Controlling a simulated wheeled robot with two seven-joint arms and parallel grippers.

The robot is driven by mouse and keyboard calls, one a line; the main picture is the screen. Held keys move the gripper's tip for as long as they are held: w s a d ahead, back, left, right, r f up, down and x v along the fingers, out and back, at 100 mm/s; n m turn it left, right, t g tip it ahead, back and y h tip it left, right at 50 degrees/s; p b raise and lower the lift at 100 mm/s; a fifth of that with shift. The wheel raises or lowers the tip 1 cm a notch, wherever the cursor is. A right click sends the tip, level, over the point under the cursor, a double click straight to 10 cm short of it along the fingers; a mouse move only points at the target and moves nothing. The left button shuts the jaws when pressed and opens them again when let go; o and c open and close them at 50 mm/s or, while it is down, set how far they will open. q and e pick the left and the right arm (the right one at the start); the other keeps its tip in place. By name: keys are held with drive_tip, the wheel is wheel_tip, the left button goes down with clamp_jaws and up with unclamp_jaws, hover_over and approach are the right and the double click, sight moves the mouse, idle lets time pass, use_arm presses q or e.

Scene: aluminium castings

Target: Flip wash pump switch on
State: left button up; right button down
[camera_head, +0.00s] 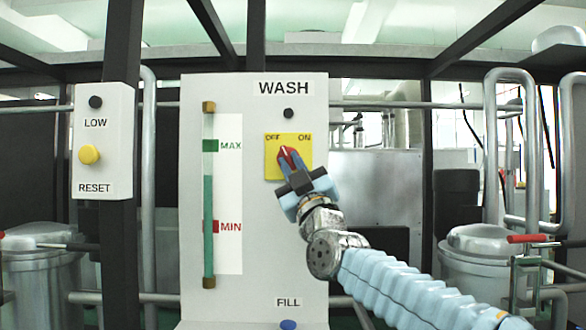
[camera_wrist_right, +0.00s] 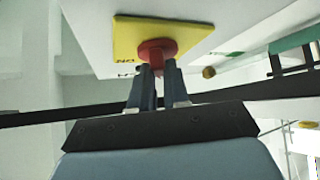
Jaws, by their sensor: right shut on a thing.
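The wash pump switch (camera_head: 290,157) is a red rotary knob on a yellow plate (camera_head: 272,168) marked OFF at left and ON at right, below the WASH label. My right gripper (camera_head: 288,158) is at the plate with its fingers closed around the knob. In the right wrist view the red knob (camera_wrist_right: 157,50) sits at the tips of my right gripper (camera_wrist_right: 157,72), in front of the yellow plate (camera_wrist_right: 185,30). The fingers hide part of the knob, and its exact setting is hard to read. My left gripper is not in view.
The white panel (camera_head: 255,225) carries a green level tube (camera_head: 208,215) with MAX and MIN marks and a blue FILL button (camera_head: 288,324). A RESET box (camera_head: 103,140) with a yellow button (camera_head: 89,154) hangs at left. Metal pipes and lidded tanks (camera_head: 485,250) flank the panel.

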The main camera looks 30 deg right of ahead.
drive_tip(key=shift+w+a+m+g+h, duration=0.2)
drive_tip(key=shift+m+g+h, duration=1.8)
drive_tip(key=shift+m+h, duration=1.65)
drive_tip(key=shift+w+a+m+g+h, duration=0.15)
drive_tip(key=shift+a+m+g+h, duration=0.2)
drive_tip(key=shift+m+g+h, duration=3.2)
drive_tip(key=shift+w+a+m+g+h, duration=0.35)
drive_tip(key=shift+m+h, duration=1.75)
drive_tip(key=shift+m, duration=3.3)
drive_tip(key=shift+s+d+g, duration=0.1)
drive_tip(key=shift+s+g, duration=0.15)
drive_tip(key=shift+g, duration=0.15)
drive_tip(key=c, duration=1.1)
unclamp_jaws()
